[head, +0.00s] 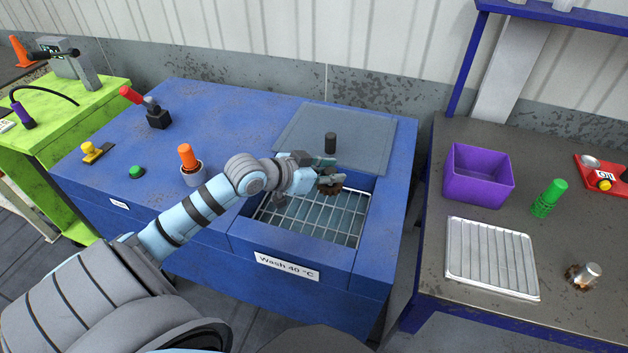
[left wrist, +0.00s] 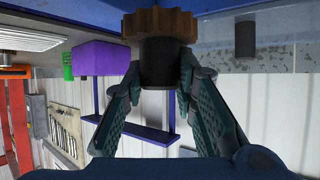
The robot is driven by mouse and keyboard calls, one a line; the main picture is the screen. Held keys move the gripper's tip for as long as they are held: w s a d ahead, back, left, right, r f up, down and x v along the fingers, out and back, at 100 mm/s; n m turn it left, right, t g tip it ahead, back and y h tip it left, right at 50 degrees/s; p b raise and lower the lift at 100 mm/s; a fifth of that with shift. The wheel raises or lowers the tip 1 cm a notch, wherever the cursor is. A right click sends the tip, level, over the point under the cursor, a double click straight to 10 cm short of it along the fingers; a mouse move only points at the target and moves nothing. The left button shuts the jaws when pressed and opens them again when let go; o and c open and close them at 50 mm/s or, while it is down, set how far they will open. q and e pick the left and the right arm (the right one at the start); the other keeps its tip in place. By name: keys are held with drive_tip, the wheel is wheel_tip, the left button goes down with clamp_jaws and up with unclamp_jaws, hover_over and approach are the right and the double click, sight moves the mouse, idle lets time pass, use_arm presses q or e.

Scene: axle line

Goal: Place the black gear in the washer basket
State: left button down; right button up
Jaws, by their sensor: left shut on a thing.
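The black gear (head: 329,189) has a black hub and brown, dirty-looking teeth. In the left wrist view the black gear (left wrist: 160,50) is held by its hub between the fingers, toothed part beyond the fingertips. My left gripper (head: 325,172) is shut on it; it also shows in the left wrist view (left wrist: 160,75). In the head view the gear is over the back right part of the washer basket (head: 310,217), a wire grid in the opening of the blue washer (head: 222,116). The gear's height above the grid is hard to tell. My right gripper is not in view.
A grey lid (head: 365,145) with a black knob (head: 331,143) lies behind the opening. An orange-handled tool in a cup (head: 192,172) stands left of my arm. The right bench holds a purple bin (head: 478,175), a metal tray (head: 492,259) and a silver-hubbed gear (head: 585,275).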

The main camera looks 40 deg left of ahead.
use_arm(q)
drive_tip(key=w+a+r+n+g+y+b, duration=0.1)
drive_tip(key=w+a+n+y+b, duration=0.35)
drive_tip(key=a+n+y, duration=0.55)
wheel_tip(320, 180, up, 6)
drive_tip(key=s+d+n+g+y+b, duration=0.1)
drive_tip(key=s+n+g+y+b, duration=0.2)
drive_tip(key=n+g+y, duration=0.35)
drive_tip(key=shift+n+g+h, duration=0.65)
drive_tip(key=shift+n+h, duration=0.1)
drive_tip(key=shift+n, duration=0.1)
wheel_tip(320, 180, down, 19)
drive_tip(key=shift+d+f+b, duration=0.1)
drive_tip(key=shift+f+b, duration=0.1)
drive_tip(key=shift+b, duration=1)
drive_tip(key=c, duration=1.3)
unclamp_jaws()
drive_tip(key=shift+s, duration=0.1)
